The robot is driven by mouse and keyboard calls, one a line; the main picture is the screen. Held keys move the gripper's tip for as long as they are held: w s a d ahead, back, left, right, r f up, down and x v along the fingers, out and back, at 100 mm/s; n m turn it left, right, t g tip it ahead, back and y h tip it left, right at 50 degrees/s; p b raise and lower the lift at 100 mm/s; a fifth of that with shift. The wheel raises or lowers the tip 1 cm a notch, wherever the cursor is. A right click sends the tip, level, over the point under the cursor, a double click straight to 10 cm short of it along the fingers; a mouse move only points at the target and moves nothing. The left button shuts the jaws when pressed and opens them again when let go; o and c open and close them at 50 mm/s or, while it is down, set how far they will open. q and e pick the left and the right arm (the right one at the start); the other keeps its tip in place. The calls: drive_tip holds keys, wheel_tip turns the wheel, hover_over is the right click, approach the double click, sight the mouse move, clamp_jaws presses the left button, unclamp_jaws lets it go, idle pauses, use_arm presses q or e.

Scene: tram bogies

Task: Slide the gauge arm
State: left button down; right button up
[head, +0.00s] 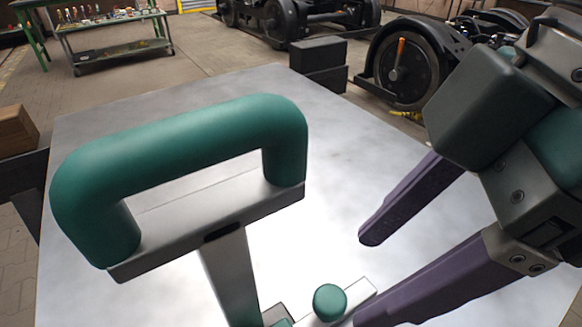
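A thick green U-shaped handle (185,135) is fixed to a grey metal crossbar (210,228), close to the camera at left. A metal stem (232,275) runs down from the crossbar to the bottom edge. A small round green knob (330,301) sits on a metal bar at bottom centre; its lower parts are cut off by the frame. I cannot tell which of these pieces is the gauge arm. My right gripper (368,280) comes in from the right. Its two purple fingers are spread and empty, with tips just right of the knob. My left gripper is not in view.
A pale metal tabletop (340,150) lies beneath. A dark box (318,64) stands by its far edge, with a black wheel (405,70) behind. A wooden block (15,131) is at far left. A tool cart (115,45) stands at the back left.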

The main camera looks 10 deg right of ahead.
sight(331, 299)
drive_tip(key=b+x, duration=0.1)
drive_tip(key=x, duration=0.5)
drive_tip(key=shift+w+r, duration=0.1)
clamp_jaws()
idle(0.3)
idle(0.9)
